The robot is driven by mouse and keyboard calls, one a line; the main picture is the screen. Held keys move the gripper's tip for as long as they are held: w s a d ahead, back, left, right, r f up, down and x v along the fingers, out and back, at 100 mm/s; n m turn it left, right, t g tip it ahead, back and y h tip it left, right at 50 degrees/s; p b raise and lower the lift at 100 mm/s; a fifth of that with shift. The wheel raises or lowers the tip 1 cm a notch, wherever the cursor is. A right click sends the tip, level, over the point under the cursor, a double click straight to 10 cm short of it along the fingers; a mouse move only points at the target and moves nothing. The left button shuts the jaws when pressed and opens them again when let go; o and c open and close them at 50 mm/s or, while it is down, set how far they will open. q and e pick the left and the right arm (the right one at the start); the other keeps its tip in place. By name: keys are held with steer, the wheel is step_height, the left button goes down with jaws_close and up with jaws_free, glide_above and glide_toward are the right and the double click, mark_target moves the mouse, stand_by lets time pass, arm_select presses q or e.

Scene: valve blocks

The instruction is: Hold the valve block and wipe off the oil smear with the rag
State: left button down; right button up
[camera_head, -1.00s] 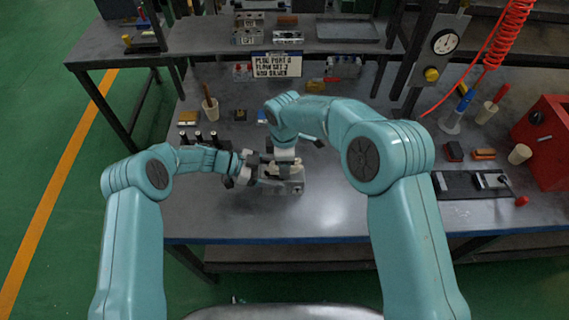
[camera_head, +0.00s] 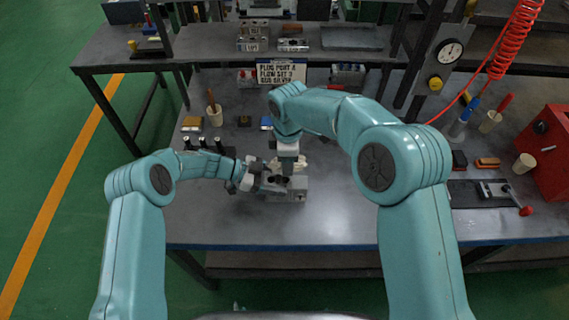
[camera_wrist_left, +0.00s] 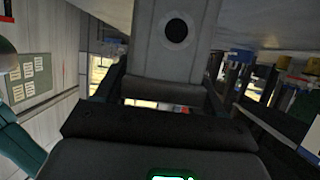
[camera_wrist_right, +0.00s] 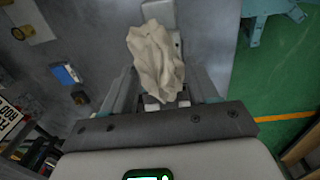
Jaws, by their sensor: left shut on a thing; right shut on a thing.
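The grey metal valve block (camera_head: 297,189) sits at the middle of the table's front part, dark openings showing on its top. My left gripper (camera_head: 262,183) is shut on its left side; the block fills the left wrist view (camera_wrist_left: 150,60), with one round dark hole. My right gripper (camera_head: 289,158) is above the block's far side, pointing down, shut on the cream rag (camera_head: 301,163). The crumpled rag (camera_wrist_right: 156,55) hangs past the fingertips in the right wrist view. I cannot tell if the rag touches the block. I cannot make out the oil smear.
A sign (camera_head: 281,74) stands behind. A wooden-handled brush in a cup (camera_head: 214,115) and dark cylinders stand left. A red box (camera_head: 548,150), a cup (camera_head: 523,167) and a dark plate with a red-knobbed lever (camera_head: 524,210) are right.

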arm_select(q)
steer(key=shift+c, duration=0.2)
jaws_free()
steer(key=v, duration=1.2)
